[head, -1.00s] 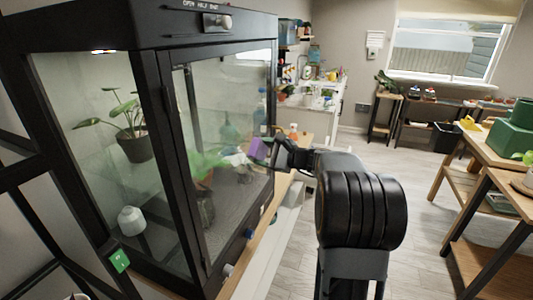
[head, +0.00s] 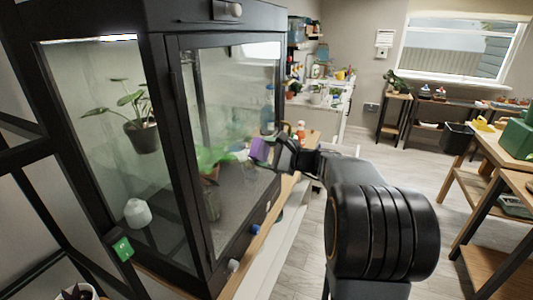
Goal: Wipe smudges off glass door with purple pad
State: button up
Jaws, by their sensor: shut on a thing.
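The glass door (head: 234,92) of the black-framed cabinet fills the middle left of the head view. My gripper (head: 270,150) is shut on the purple pad (head: 259,150) and holds it at the door's right part, around mid-height. I cannot tell whether the pad touches the glass. Cloudy, greenish patches (head: 216,156) show on or behind the door left of the pad; I cannot tell smudges from plants behind the glass.
A potted plant (head: 141,134) and a white rounded object (head: 138,213) are inside the cabinet. A wooden ledge (head: 262,232) runs along its front. A wooden table (head: 487,204) with green boxes stands at the right. The floor between is clear.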

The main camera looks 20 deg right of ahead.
jog(key=v, duration=0.6)
jog(key=shift+d+f+b, duration=0.2)
jog(key=shift+f+b, duration=0.05)
jog(key=shift+b, duration=0.1)
jog(key=shift+w, duration=0.1)
jog(key=shift+v, duration=1.5)
jog(key=shift+w+d+f, duration=0.1)
jog(key=shift+w+f, duration=0.05)
